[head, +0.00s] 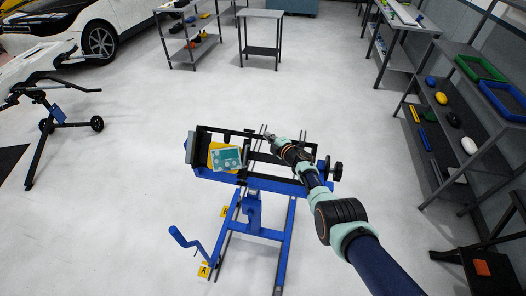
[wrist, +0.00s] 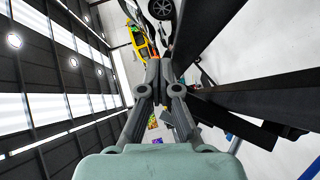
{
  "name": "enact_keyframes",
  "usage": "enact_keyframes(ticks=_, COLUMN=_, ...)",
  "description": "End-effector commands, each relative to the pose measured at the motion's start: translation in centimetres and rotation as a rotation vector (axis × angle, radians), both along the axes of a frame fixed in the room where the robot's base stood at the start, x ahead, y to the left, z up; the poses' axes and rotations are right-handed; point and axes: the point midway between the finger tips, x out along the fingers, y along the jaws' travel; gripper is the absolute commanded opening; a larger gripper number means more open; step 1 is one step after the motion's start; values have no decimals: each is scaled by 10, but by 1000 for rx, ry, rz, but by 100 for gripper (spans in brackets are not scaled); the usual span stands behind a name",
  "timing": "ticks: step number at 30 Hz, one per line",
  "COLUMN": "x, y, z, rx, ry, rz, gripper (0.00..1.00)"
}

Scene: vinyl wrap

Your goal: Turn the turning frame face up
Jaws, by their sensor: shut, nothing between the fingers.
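The turning frame (head: 258,179) stands in the middle of the floor in the head view. It has a blue bed with black rails and sits on a blue stand (head: 253,214). A yellow part (head: 216,149) and a teal-and-white plate with round marks (head: 227,159) show at its left end. A black knob (head: 337,170) is at its right end. My gripper (head: 267,133) is at the far rail of the frame; I cannot tell if it touches. In the wrist view my gripper (wrist: 155,68) is shut and empty, with dark bars close on its right.
A blue crank handle (head: 188,243) sticks out at the stand's lower left, near yellow labels A (head: 204,270) and B (head: 225,211). A black wheeled stand (head: 55,115) is at left. Shelves (head: 465,110) line the right. A small table (head: 260,40) stands behind. Floor around the frame is clear.

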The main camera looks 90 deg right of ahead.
Motion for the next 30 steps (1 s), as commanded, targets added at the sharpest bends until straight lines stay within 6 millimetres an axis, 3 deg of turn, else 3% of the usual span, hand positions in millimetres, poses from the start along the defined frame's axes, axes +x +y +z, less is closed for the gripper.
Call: enact_keyframes(ticks=30, x=-4, y=-17, z=-46, rx=1, ry=1, rz=-1, gripper=0)
